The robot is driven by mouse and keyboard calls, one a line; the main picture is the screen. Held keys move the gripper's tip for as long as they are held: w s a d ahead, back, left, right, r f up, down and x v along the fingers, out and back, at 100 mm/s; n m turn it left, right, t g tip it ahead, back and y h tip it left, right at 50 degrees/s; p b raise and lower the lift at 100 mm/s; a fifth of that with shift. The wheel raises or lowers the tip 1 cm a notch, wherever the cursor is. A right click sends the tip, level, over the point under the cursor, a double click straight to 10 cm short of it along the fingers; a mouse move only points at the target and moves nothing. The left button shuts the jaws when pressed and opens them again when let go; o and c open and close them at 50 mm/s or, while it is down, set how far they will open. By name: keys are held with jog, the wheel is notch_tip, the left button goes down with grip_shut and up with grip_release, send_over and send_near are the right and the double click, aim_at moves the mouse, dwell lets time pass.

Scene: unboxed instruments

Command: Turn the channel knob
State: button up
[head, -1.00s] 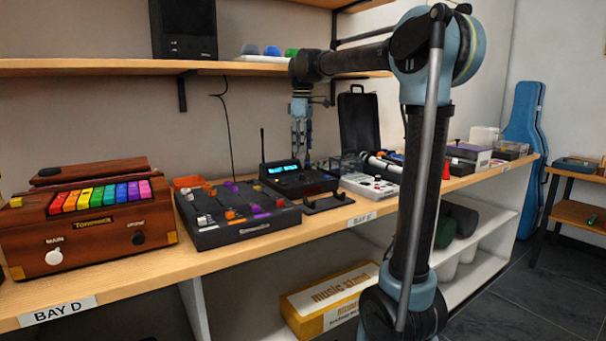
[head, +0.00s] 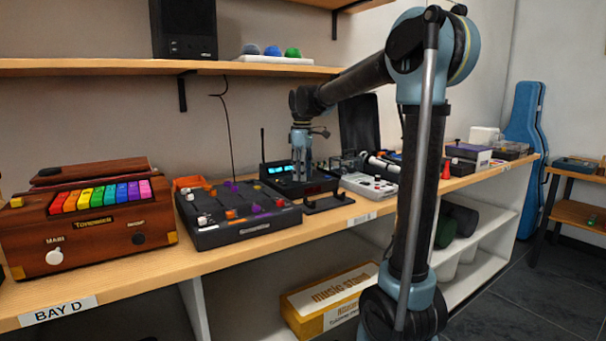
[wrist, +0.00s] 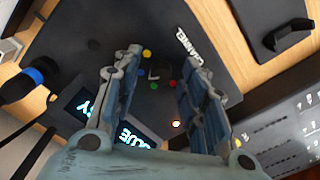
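The black device (head: 292,182) with an antenna and a lit cyan display stands on the bench in the head view. In the wrist view its dark top (wrist: 90,22) carries the word CHANNEL. The small dark channel knob (wrist: 159,73) shows beside the label, with yellow, green and red dots around it. My gripper (wrist: 158,60) points down over the device, its two fingers apart on either side of the knob, with nothing between them that is clearly gripped. In the head view my gripper (head: 302,176) hides part of the device; contact cannot be told.
A dark control box (head: 235,214) with orange and purple knobs stands to the left. A black stand (head: 328,203) lies in front of the device, and a white box (head: 370,187) stands to the right. A shelf (head: 100,67) runs above.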

grip_shut()
jog(key=shift+w+m, duration=0.1)
jog(key=shift+m, duration=0.5)
dwell(0.3)
jog(key=m, duration=1)
jog(key=shift+r+m, duration=0.1)
jog(key=shift+m, duration=0.2)
dwell(0.3)
grip_release()
